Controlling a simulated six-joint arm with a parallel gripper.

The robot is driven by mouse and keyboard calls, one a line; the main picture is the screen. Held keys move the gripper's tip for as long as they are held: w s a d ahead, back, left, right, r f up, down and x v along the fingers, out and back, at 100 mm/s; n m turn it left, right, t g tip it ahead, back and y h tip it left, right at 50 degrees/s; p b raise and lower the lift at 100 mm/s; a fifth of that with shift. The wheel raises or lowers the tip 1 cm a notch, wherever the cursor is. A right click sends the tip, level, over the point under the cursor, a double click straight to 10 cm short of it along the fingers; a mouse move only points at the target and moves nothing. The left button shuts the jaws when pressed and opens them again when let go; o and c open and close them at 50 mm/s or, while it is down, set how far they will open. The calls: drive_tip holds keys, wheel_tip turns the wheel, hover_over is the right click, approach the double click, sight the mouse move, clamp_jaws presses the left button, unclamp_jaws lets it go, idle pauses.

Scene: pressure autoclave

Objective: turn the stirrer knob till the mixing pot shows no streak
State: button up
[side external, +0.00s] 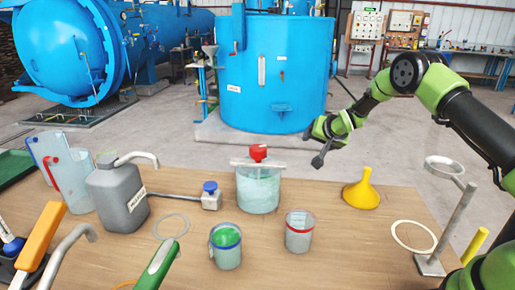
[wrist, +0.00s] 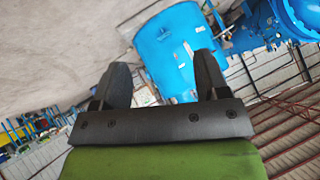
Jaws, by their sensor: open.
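The mixing pot (side external: 258,192) is a clear pot of pale green contents in the middle of the table in the side external view. Paler patches show in it, but I cannot tell whether they are streaks. The red stirrer knob (side external: 258,153) sits on top, above a pale bar across the rim. My gripper (side external: 318,162) is in the air to the right of the knob, apart from it. In the wrist view my gripper (wrist: 165,80) has its two dark fingers spread with nothing between them. The pot and knob are not in the wrist view.
A grey jug (side external: 117,198) and a small blue-knobbed valve (side external: 210,195) stand left of the pot. Two small cups, one green-filled (side external: 225,247) and one red-banded (side external: 299,232), stand in front. A yellow funnel (side external: 361,190) and a ring stand (side external: 445,225) are at right.

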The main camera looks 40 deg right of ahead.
drive_tip(key=a+n+t+y, duration=0.2)
drive_tip(key=a+n+t, duration=0.1)
drive_tip(key=n, duration=0.2)
drive_tip(key=n+t+y, duration=0.3)
drive_tip(key=n+y, duration=0.8)
drive_tip(key=n, duration=0.1)
approach(257, 147)
drive_tip(key=x, duration=1)
drive_tip(key=shift+w+d+f, duration=0.1)
drive_tip(key=shift+f, duration=0.15)
drive_tip(key=c, duration=0.9)
